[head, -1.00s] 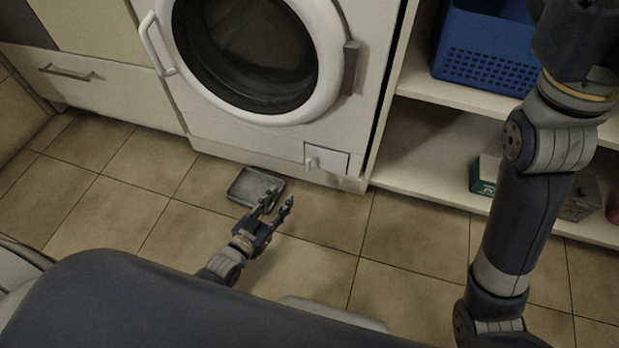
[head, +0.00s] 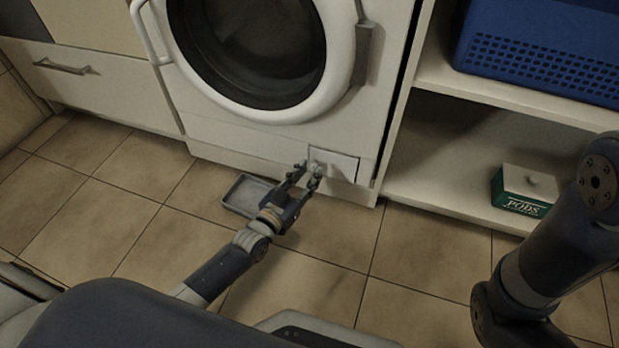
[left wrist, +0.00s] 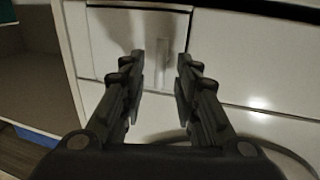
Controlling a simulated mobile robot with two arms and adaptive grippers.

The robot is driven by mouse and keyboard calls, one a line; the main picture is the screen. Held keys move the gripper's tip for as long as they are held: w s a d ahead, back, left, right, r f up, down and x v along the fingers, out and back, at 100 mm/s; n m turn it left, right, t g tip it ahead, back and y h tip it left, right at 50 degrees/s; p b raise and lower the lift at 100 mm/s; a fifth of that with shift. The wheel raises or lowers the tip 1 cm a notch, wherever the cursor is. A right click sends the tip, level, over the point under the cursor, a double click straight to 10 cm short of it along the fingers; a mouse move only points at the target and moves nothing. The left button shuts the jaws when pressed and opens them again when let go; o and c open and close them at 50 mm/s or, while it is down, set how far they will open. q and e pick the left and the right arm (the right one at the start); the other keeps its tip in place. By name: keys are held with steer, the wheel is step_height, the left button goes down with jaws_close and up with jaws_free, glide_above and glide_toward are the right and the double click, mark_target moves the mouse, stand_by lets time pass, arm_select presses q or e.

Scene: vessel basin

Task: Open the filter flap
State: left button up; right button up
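The filter flap (head: 342,167) is a small white rectangular panel at the lower right of the washing machine front (head: 245,140). It looks closed, flush with the front. In the left wrist view the flap (left wrist: 112,40) fills the upper middle, with a pale upright grip (left wrist: 163,52) at its right part. My left gripper (head: 308,172) is open and empty, just in front of the flap's left part. In the left wrist view its fingertips (left wrist: 160,66) are apart, with the grip showing between them. Contact cannot be told. My right gripper is out of view.
A grey shallow tray (head: 240,206) lies on the tiled floor below the machine, partly behind my left gripper. Right of the machine, a shelf unit (head: 470,95) holds a blue basket (head: 540,45) and a green-and-white pods box (head: 522,192). The round door (head: 250,50) is shut.

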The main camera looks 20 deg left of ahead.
arm_select(q)
steer(key=shift+w+d, duration=0.15)
steer(key=shift+w, duration=0.45)
jaws_close()
